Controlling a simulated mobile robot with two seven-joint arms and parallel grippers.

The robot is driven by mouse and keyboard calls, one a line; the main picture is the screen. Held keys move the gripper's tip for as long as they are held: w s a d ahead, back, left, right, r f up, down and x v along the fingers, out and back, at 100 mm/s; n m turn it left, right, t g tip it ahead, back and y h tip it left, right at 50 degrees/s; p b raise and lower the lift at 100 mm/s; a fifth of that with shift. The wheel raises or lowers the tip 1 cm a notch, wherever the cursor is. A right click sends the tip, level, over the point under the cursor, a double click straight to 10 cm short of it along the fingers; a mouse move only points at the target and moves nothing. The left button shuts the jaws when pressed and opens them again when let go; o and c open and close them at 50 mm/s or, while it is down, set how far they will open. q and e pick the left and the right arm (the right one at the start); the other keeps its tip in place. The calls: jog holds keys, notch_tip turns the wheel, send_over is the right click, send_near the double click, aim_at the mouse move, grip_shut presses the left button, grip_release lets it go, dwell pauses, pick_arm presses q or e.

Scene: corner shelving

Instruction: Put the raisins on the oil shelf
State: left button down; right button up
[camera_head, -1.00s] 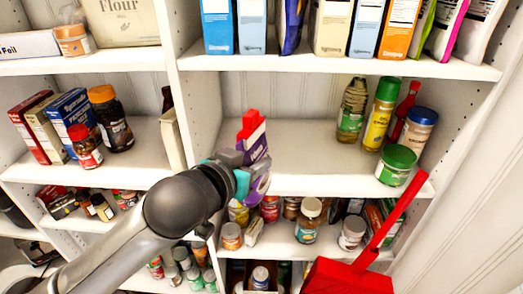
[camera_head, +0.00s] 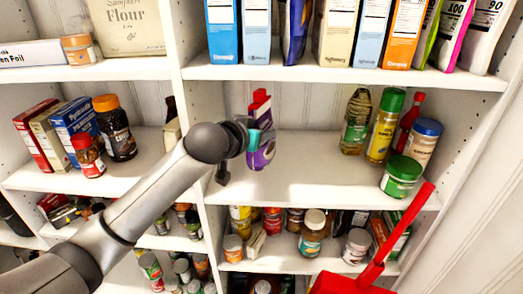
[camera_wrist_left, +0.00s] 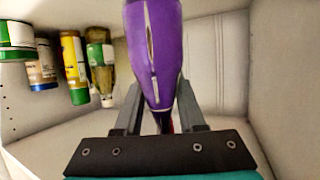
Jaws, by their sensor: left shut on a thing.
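The raisins (camera_head: 262,155), a purple container with a red top, are held in my left gripper (camera_head: 258,140). In the left wrist view the purple raisins (camera_wrist_left: 155,55) stand between the two fingers of the left gripper (camera_wrist_left: 158,112), which is shut on them. They are at the left part of the oil shelf (camera_head: 305,185); I cannot tell whether their base touches the board. The oil bottle (camera_head: 356,122) stands at the right of that shelf. My right gripper is not in view.
Beside the oil bottle stand a yellow green-capped bottle (camera_head: 385,125), a red bottle (camera_head: 410,118), a blue-lidded jar (camera_head: 423,143) and a green-lidded jar (camera_head: 401,177). The shelf's middle is clear. A red dustpan-like thing (camera_head: 350,284) is below right.

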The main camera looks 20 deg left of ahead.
aim_at(250, 157)
pick_arm(q)
jog(key=shift+w+a+r, duration=0.15)
jog(key=shift+w+a, duration=0.1)
jog(key=shift+w, duration=0.55)
notch_tip(250, 157, down, 6)
jog(key=shift+s+f, duration=0.1)
jog(key=shift+f, duration=0.1)
jog(key=shift+w+f+p, duration=0.2)
jog(key=shift+f+p, duration=0.2)
jog(key=c, duration=0.5)
grip_release()
jog(key=shift+f, duration=0.15)
jog(key=shift+s, duration=0.1)
jog(key=v, duration=1.2)
